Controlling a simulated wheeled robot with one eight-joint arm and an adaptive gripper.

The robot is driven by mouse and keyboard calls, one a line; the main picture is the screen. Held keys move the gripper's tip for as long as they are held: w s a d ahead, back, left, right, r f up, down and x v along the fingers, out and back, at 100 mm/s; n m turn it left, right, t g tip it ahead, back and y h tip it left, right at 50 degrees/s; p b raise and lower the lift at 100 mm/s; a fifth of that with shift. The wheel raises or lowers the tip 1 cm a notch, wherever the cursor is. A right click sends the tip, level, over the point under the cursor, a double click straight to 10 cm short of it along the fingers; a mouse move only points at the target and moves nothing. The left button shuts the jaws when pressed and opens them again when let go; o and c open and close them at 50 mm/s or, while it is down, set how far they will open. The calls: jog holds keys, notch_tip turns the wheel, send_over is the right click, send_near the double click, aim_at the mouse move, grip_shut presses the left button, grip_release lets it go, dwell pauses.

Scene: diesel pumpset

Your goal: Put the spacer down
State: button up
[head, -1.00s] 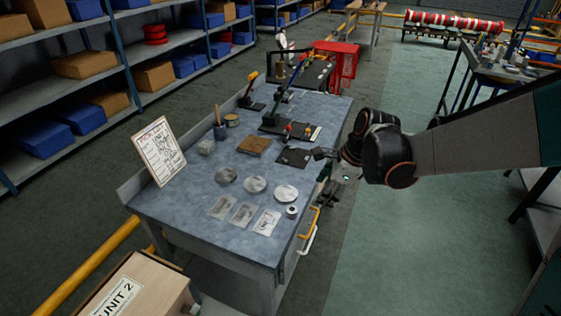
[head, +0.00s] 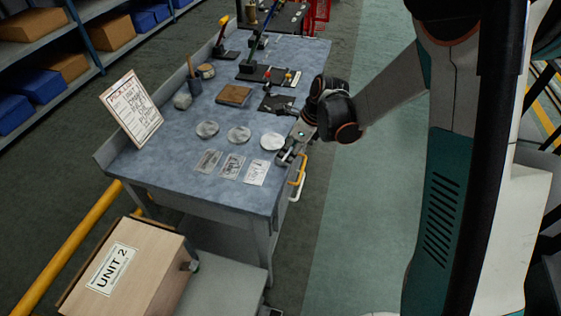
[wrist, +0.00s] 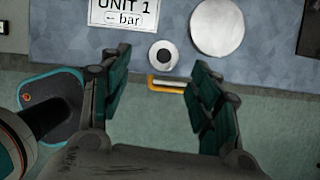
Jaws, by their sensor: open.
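The spacer appears to be the small pale ring with a dark centre (wrist: 163,55) in the wrist view. It lies on the blue-grey bench top near the edge, between a white round disc (wrist: 217,27) and the card marked UNIT 1 bar (wrist: 122,14). My gripper (wrist: 158,78) is open and empty, its two green-padded fingers spread wide. The ring shows beyond the fingertips, roughly centred between them, with no finger seen touching it. In the head view my gripper (head: 286,158) is at the bench's right edge and mostly hides the ring.
A yellow handle (wrist: 166,84) sticks out at the bench edge. Three round discs and three cards lie on the bench (head: 165,160). A clipboard (head: 131,108) stands at its left side. A wooden box marked UNIT 2 (head: 150,255) stands in front.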

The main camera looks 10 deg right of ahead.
jog(key=b+x, duration=0.1)
jog(key=x, duration=0.2)
jog(key=b+x, duration=0.1)
jog(key=x, duration=0.1)
jog(key=shift+w+a+b, duration=0.15)
jog(key=shift+w+b, duration=0.15)
grip_shut()
jog(key=shift+r, duration=0.15)
